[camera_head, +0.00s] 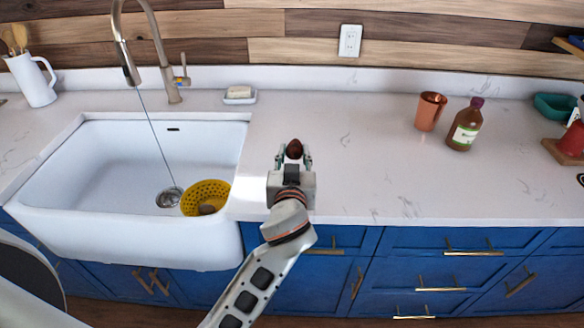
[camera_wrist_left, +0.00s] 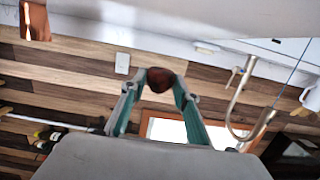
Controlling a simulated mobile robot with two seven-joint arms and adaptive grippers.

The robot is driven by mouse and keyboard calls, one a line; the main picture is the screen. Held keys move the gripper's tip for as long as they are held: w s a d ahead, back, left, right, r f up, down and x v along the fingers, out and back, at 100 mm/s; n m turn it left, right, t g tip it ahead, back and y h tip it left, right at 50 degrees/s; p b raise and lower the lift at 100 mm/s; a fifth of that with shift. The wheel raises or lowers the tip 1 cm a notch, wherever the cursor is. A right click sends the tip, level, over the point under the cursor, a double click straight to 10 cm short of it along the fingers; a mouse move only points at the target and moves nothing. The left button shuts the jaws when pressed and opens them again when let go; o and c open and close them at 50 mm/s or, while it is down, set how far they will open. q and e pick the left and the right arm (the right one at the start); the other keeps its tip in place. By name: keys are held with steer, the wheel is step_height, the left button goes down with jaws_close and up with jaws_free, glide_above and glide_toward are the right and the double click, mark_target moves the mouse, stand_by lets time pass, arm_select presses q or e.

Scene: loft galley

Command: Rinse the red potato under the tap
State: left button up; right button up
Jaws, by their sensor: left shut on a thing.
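The red potato (camera_head: 294,149) is dark reddish brown and sits between the fingertips of my left gripper (camera_head: 293,160). The gripper is shut on it, above the counter just right of the sink. In the left wrist view the potato (camera_wrist_left: 160,80) shows between the two fingers. The tap (camera_head: 170,60) arches over the white sink (camera_head: 110,165) at the left. A thin stream of water (camera_head: 157,135) runs from its spout down to the drain (camera_head: 169,197). The potato is to the right of the stream, apart from it. My right gripper is not in view.
A yellow colander (camera_head: 206,196) with something brownish in it stands in the sink beside the drain. A soap dish (camera_head: 240,95) is behind the sink. A copper cup (camera_head: 430,111) and brown bottle (camera_head: 465,125) stand at right. The middle counter (camera_head: 350,130) is clear.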

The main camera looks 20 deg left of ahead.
arm_select(q)
steer(key=s+a+n+g+y+b, duration=0.15)
steer(key=a+n+g+y, duration=0.3)
steer(key=a, duration=1.45)
steer(key=s+a+n+g+y, duration=0.3)
steer(key=a+n+y, duration=0.25)
steer(key=a, duration=1.45)
steer(key=w+a+f+b, duration=0.3)
steer(key=w+a+b, duration=0.2)
steer(key=w+a, duration=0.4)
steer(key=shift+w+a+f+m+b, duration=0.15)
steer(key=shift+w+m+b, duration=0.25)
steer(key=shift+w, duration=0.25)
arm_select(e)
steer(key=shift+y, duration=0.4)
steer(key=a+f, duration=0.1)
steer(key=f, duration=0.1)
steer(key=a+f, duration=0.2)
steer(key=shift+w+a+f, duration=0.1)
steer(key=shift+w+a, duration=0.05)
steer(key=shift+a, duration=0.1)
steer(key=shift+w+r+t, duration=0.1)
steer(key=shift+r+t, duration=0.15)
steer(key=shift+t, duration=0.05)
